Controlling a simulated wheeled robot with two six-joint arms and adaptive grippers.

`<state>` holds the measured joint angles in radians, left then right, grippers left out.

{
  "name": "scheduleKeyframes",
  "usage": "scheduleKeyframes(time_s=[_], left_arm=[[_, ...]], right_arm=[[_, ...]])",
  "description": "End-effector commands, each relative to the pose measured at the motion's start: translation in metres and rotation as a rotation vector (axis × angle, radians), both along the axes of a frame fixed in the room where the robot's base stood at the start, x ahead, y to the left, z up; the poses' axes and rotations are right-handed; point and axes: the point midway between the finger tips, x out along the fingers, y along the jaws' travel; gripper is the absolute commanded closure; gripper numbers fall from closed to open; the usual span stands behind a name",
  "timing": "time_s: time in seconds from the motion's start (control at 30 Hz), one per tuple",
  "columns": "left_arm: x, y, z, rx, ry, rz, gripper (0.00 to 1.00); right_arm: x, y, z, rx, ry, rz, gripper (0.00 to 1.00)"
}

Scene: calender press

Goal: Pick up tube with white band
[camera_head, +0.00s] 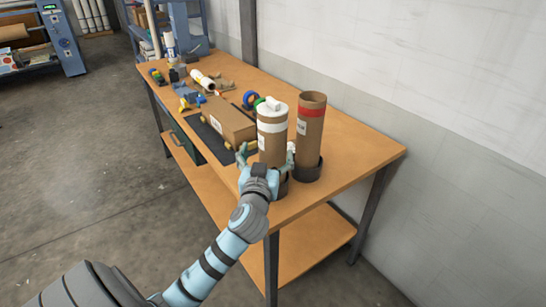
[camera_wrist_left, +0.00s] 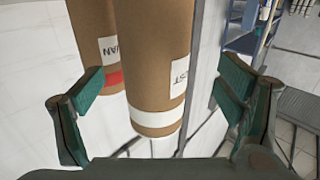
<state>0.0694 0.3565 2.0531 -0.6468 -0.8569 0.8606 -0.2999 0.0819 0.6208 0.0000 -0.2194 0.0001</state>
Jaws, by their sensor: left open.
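The brown cardboard tube with the white band (camera_head: 272,143) stands upright near the front end of the workbench, with a white piece at its top. In the left wrist view, this tube (camera_wrist_left: 155,65) appears upside down between the fingers, with its white band and a label showing. My left gripper (camera_head: 266,156) is open, with one finger on each side of the tube; gaps show beside both fingers in the wrist view (camera_wrist_left: 160,95). The tube with the red band (camera_head: 311,128) stands close by to the right. My right gripper is not in view.
The workbench (camera_head: 360,145) holds a cardboard box (camera_head: 228,118), a blue tape roll (camera_head: 251,99) and several small items behind the tubes. The red-banded tube sits in a dark round holder (camera_head: 308,171). A pale wall runs along the right side. The bench's right corner is clear.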

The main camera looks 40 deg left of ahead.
Motion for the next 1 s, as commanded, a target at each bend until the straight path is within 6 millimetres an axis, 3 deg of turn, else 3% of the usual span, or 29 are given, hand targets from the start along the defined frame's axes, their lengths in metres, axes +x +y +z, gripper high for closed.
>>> scheduleKeyframes(time_s=[0.33,0.57,1.0], left_arm=[[0.051,0.024,-0.002,-0.001,0.002,0.000,0.13],[0.057,0.027,-0.003,-0.001,0.003,-0.001,0.13],[0.057,0.026,-0.003,-0.001,0.003,-0.002,0.81]], right_arm=[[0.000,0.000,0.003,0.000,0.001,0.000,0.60],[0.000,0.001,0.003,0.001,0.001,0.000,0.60],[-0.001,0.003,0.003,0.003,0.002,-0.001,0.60]])
